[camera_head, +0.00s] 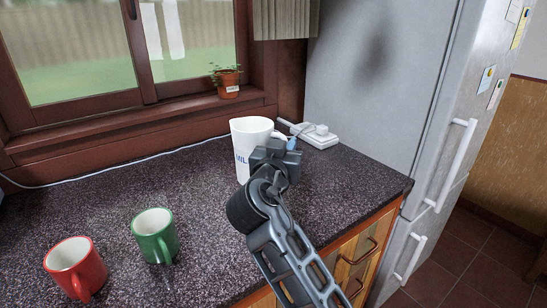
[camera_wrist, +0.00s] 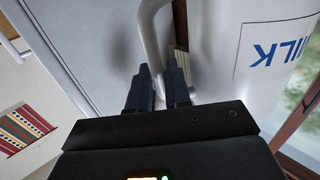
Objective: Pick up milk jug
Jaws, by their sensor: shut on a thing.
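The white milk jug (camera_head: 242,139) with blue lettering is at the back of the dark speckled counter, near the window. Its large white side and upside-down lettering fill the right of the wrist view (camera_wrist: 225,50). My gripper (camera_head: 283,148) is at the jug's right side, in front of it. In the wrist view its two dark fingers (camera_wrist: 159,82) are closed on the jug's white handle (camera_wrist: 153,38), which runs between them. The jug looks upright. Its base is partly hidden by my gripper, so I cannot tell whether it touches the counter.
A red mug (camera_head: 75,268) and a green mug (camera_head: 156,237) stand at the front left. A white power strip (camera_head: 318,136) with a cable lies behind the jug. A potted plant (camera_head: 227,82) sits on the sill. The fridge (camera_head: 375,80) stands at right.

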